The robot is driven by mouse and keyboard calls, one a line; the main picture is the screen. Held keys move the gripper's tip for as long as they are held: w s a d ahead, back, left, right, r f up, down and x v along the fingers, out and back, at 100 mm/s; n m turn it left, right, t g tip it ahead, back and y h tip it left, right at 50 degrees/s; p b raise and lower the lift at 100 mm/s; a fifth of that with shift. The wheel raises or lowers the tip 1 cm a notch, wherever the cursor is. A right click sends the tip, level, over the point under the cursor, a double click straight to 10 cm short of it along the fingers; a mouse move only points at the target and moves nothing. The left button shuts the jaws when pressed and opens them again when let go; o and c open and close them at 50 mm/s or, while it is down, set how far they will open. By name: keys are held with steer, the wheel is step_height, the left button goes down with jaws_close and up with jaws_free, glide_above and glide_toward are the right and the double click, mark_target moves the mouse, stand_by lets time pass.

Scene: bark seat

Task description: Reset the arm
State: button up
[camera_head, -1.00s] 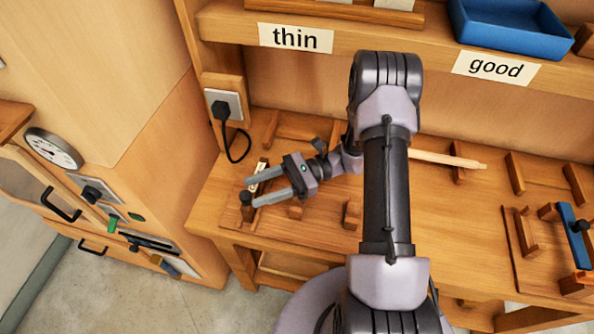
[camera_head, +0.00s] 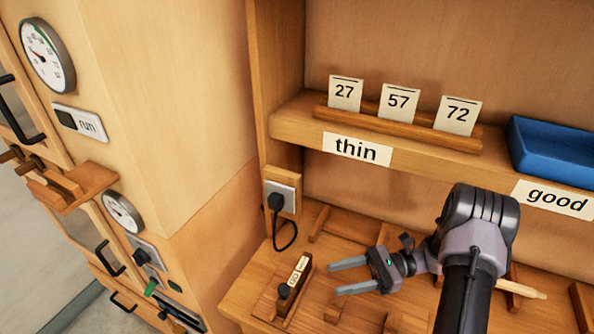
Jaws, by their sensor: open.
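My gripper (camera_head: 350,277) is open and empty. Its two grey fingers point left over the wooden bench (camera_head: 243,297). Just left of the fingertips stands a small wooden block with a black knob and a white label (camera_head: 299,271); the label is too small to read surely. I see a gap in the picture between the fingers and this block. My arm comes in from the lower right and hides part of the bench.
A shelf above carries cards 27, 57 and 72 (camera_head: 398,102) and a blue tray (camera_head: 553,150). A black plug (camera_head: 276,202) sits in a wall socket. At left, a cabinet has dials (camera_head: 47,55), a "run" sign (camera_head: 80,122) and handles. A pale rod (camera_head: 521,289) lies right of my arm.

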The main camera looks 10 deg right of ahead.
steer(key=s+a+r+n+t+h, duration=0.1)
steer(key=s+a+r+n+h, duration=0.2)
steer(key=r, duration=0.4)
steer(key=s+a+r+n+t+h, duration=0.2)
steer(key=s+a+r+n+h, duration=0.2)
steer(key=s+r+n+h, duration=0.2)
steer(key=s+a+r+n+t+h, duration=0.2)
steer(key=s+a+r+n+h, duration=0.1)
steer(key=r, duration=0.5)
steer(key=s+n+h, duration=0.1)
steer(key=s+h, duration=0.1)
steer(key=h, duration=0.1)
steer(key=shift+s+a+r+n+h, duration=0.15)
steer(key=shift+a+r+n+h, duration=0.15)
steer(key=shift+r+h, duration=0.1)
